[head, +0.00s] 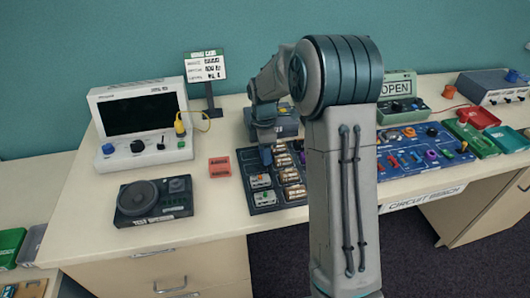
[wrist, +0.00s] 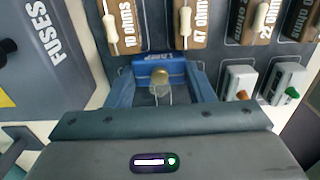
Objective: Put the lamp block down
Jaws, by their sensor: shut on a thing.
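My gripper (wrist: 160,88) is shut on the blue lamp block (wrist: 150,70), which carries a small bulb with two wire legs. One finger is on each side of the block. In the head view my gripper (head: 266,155) points down over the dark parts tray (head: 262,209) on the bench. The block cannot be made out there. I cannot tell whether the block touches the tray. Resistor blocks (wrist: 185,20) stand in the tray just beyond the lamp block. Two switch blocks (wrist: 238,80) are to its right.
A fuses box (wrist: 45,40) is at left in the wrist view. A red block (head: 219,167) lies on the bench left of the tray. A white instrument (head: 140,125) and a black dial device (head: 153,200) stand further left. A blue board (head: 425,145) is at right. Bench is bare around the red block.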

